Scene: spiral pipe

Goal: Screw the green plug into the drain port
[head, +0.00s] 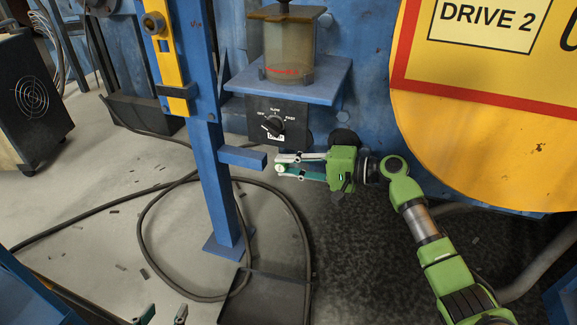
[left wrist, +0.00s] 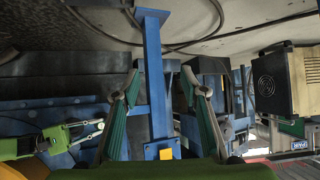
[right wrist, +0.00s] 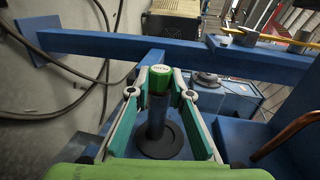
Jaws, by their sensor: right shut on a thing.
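The green plug (right wrist: 160,71) shows in the right wrist view as a round green cap with small markings on its face. My right gripper (head: 285,164) is shut on it, one fingertip on either side. A dark pipe (right wrist: 156,118) with a black round flange (right wrist: 162,147), which looks like the drain port, lies right behind the plug. The plug appears in line with the pipe's end; how deep it sits cannot be told. My left gripper (head: 161,317) is at the bottom edge of the head view. Its fingers (left wrist: 165,92) stand apart and empty in the left wrist view.
A blue post (head: 211,140) with a short blue bracket (head: 242,157) stands just left of my right gripper. A control box with a knob (head: 277,120) is above it. A yellow disc (head: 480,125) hangs at right. Dark hoses (head: 145,225) loop on the floor.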

